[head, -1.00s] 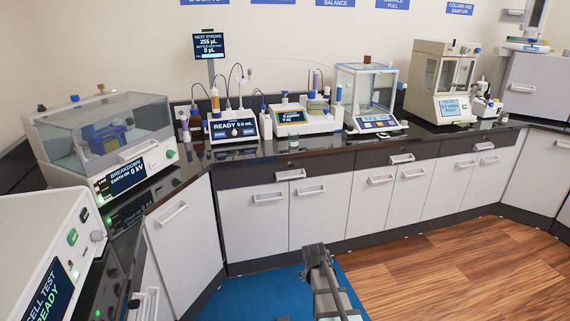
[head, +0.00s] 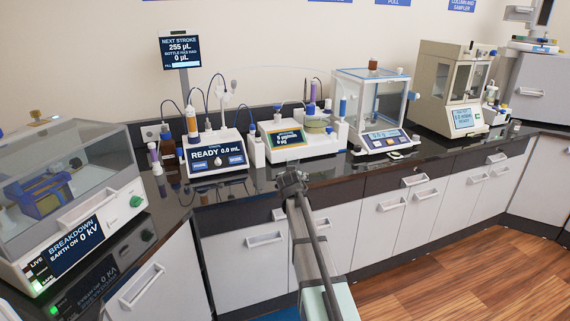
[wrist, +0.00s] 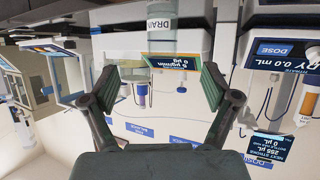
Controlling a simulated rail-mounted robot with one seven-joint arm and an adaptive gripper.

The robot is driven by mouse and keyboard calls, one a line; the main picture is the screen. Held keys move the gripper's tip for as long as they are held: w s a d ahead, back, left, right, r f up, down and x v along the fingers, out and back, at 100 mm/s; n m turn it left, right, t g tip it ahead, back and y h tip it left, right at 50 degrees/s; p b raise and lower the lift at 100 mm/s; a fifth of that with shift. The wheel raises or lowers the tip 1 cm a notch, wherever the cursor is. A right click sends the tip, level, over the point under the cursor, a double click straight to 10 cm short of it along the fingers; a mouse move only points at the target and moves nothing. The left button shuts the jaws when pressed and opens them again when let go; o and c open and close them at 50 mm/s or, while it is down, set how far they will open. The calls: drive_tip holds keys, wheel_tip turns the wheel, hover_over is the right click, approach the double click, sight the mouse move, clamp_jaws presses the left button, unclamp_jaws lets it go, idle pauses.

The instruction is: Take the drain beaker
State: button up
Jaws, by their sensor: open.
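The drain beaker (wrist: 160,22), a grey-green cylinder with a label reading DRAIN, is at the top centre of the wrist view, cut off by the frame edge. My gripper (wrist: 160,80) is open and empty in that view, its two dark fingers spread to either side below the beaker in the picture. In the head view my gripper (head: 291,180) is at the front edge of the counter, in front of the white instrument with the orange-framed display (head: 285,140). I cannot clearly make out the beaker in the head view.
The dosing unit reading READY (head: 216,158) stands left of my gripper, with bottles beside it. The glass-walled balance (head: 375,115) stands to the right. A breakdown tester (head: 75,205) is at far left. The dark counter (head: 430,147) has some clear room along its front.

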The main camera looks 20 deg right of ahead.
drive_tip(key=p+x, duration=0.1)
drive_tip(key=x, duration=0.3)
drive_tip(key=r+p+x, duration=0.1)
drive_tip(key=x, duration=0.3)
drive_tip(key=p+x, duration=0.1)
drive_tip(key=x, duration=0.3)
drive_tip(key=shift+w+r+p, duration=0.2)
drive_tip(key=shift+w+p, duration=0.15)
drive_tip(key=shift+p, duration=0.05)
drive_tip(key=p+x, duration=0.2)
drive_tip(key=x, duration=0.3)
drive_tip(key=shift+w+r+p, duration=0.15)
drive_tip(key=shift+p, duration=0.2)
drive_tip(key=shift+t, duration=0.3)
drive_tip(key=c, duration=1.3)
